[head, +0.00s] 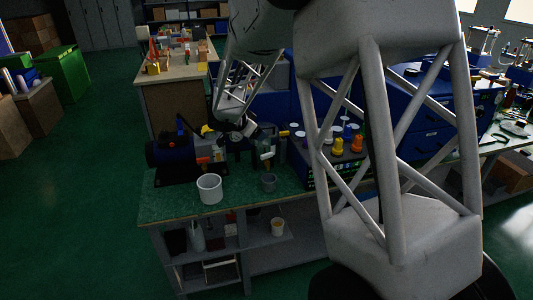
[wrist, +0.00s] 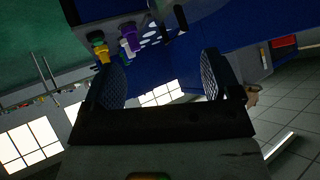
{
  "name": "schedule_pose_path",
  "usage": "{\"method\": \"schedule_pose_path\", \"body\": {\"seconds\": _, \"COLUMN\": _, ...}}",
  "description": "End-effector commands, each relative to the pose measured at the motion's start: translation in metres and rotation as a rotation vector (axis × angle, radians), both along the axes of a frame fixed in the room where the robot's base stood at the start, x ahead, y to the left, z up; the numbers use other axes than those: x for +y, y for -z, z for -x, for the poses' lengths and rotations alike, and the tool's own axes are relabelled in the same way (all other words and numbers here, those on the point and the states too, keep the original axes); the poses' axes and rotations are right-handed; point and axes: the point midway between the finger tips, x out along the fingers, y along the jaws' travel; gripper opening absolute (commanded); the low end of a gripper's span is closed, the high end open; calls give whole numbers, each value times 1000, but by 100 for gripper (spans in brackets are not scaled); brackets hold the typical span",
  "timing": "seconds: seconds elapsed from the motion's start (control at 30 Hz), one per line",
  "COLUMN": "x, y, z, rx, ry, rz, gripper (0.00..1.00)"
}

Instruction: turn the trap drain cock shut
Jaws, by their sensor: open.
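My gripper (wrist: 165,72) is open in the wrist view, its two dark textured fingers wide apart with nothing between them. In the head view my gripper (head: 246,130) is small and dark, above the back of the green bench. No contact shows between my gripper and any fitting.
A blue motor unit (head: 172,152) and a white bucket (head: 209,189) stand on the bench's left part. A control box with yellow and orange knobs (head: 357,143) stands to the right. My large arm link hides much of the bench's right side. Bare green top lies at the front edge.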

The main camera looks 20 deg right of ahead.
Motion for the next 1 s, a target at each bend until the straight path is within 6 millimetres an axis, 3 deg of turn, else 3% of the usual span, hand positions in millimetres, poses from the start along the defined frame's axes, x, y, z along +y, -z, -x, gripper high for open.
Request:
{"method": "schedule_pose_path", "body": {"seconds": 0.2, "x": 7, "y": -51, "z": 13, "rx": -129, "ry": -189, "rz": -31, "gripper": 83}}
{"method": "schedule_pose_path", "body": {"seconds": 0.47, "x": 24, "y": -98, "z": 44, "rx": -218, "ry": -418, "rz": -77, "gripper": 83}}
{"method": "schedule_pose_path", "body": {"seconds": 0.7, "x": 44, "y": -130, "z": 88, "rx": -237, "ry": -629, "rz": -121, "gripper": 83}}
{"method": "schedule_pose_path", "body": {"seconds": 1.0, "x": 64, "y": -148, "z": 163, "rx": -169, "ry": -863, "rz": -170, "gripper": 83}}
